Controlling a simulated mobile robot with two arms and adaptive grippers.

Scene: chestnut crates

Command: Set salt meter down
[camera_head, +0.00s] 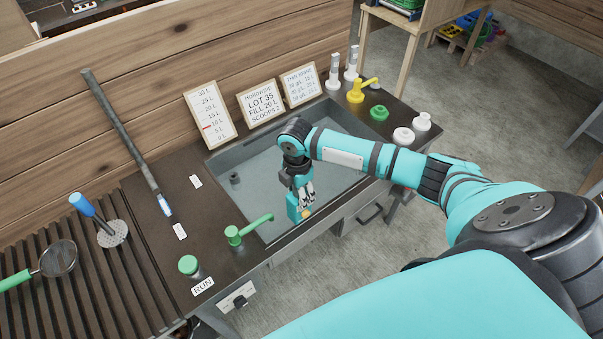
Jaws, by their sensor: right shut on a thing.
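My right gripper (302,186) reaches in from the right, points down over the grey sink basin (345,125) and is shut on a small teal-blue thing with a yellow-orange spot, which I take to be the salt meter (293,208). The meter hangs near the front wall of the basin. Whether it touches the basin is not clear, and the fingers hide part of it. My left gripper is not in view.
A green tap (236,235) stands left of the basin, near a green knob (188,264). Yellow (356,92), green (378,113) and white (403,136) fittings line the right side. Signs (261,103) stand behind.

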